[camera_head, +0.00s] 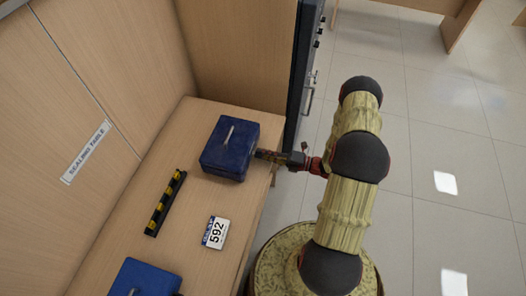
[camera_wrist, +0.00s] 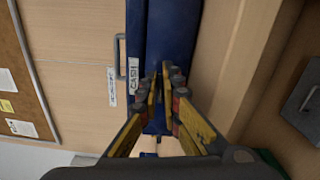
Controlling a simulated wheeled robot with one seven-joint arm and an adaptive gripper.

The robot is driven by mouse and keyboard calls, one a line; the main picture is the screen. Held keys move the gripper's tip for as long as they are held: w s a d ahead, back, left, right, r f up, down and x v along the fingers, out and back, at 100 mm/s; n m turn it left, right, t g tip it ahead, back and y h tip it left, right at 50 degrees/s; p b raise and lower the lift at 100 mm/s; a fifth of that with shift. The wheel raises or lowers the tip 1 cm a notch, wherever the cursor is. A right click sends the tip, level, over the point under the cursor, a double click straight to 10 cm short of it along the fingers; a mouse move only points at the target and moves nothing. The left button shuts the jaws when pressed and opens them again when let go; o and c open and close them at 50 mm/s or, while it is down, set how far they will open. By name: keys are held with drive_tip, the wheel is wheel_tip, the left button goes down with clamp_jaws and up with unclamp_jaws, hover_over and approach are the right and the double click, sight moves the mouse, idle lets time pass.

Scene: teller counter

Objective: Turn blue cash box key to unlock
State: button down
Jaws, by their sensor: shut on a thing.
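A blue cash box (camera_head: 228,152) with a metal carry handle on its lid stands at the far end of the wooden counter. My gripper (camera_head: 261,154) reaches it from the right, with the fingertips at the box's right side. In the wrist view the box (camera_wrist: 172,35) fills the upper middle and bears a white "CASH" label (camera_wrist: 133,76). The fingertips (camera_wrist: 160,84) are close together at the box's face, shut on the key. The key itself is hidden between the fingers, so its angle cannot be told.
A second blue box (camera_head: 147,279) stands at the near end of the counter (camera_head: 190,262). A dark cabinet (camera_head: 302,75) stands behind.

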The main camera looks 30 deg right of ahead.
drive_tip(key=shift+f+m, duration=0.1)
drive_tip(key=shift+m, duration=0.7)
drive_tip(key=c, duration=2.1)
unclamp_jaws()
drive_tip(key=shift+o, duration=0.5)
drive_tip(key=v, duration=1.2)
